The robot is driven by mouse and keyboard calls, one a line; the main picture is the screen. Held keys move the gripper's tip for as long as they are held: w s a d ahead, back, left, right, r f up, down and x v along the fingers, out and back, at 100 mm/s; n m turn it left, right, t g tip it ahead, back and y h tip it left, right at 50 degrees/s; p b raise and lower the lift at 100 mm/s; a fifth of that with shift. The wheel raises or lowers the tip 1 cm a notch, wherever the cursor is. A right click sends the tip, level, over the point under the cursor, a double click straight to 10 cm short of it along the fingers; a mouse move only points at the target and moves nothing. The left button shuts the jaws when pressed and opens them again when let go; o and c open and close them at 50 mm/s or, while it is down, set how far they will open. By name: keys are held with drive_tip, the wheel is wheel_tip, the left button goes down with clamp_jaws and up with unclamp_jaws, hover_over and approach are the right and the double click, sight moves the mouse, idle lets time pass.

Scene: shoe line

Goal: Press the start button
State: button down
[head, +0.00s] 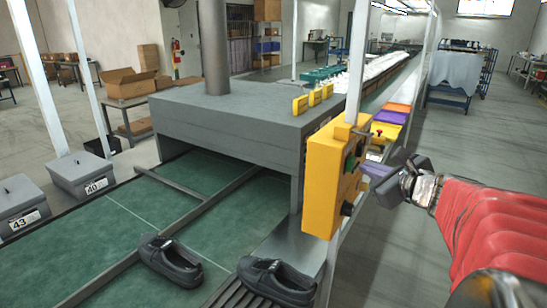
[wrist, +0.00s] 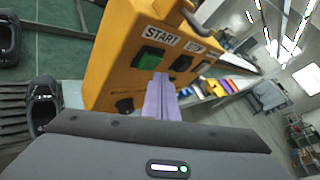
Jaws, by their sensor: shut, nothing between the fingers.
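The yellow control box (head: 322,190) hangs on a white post beside the conveyor. In the wrist view, the box (wrist: 118,62) carries a START label (wrist: 161,38) above the green start button (wrist: 149,58). A dark button (wrist: 182,63) sits to its right under a second label. My gripper (head: 367,170) is at the right of the box, facing its button side. Its purple fingers are shut and empty. In the wrist view, the fingertips (wrist: 159,77) appear just below and right of the green button, overlapping its lower edge. I cannot tell whether they touch it.
Two black shoes (head: 170,262) (head: 277,281) lie on and beside the green conveyor (head: 120,240), left of the box. A grey machine housing (head: 225,130) spans the belt. Coloured bins (head: 390,117) stand behind the box. The floor at right is mostly open.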

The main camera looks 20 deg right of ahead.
drive_tip(key=shift+w+a, duration=0.25)
drive_tip(key=shift+w, duration=0.1)
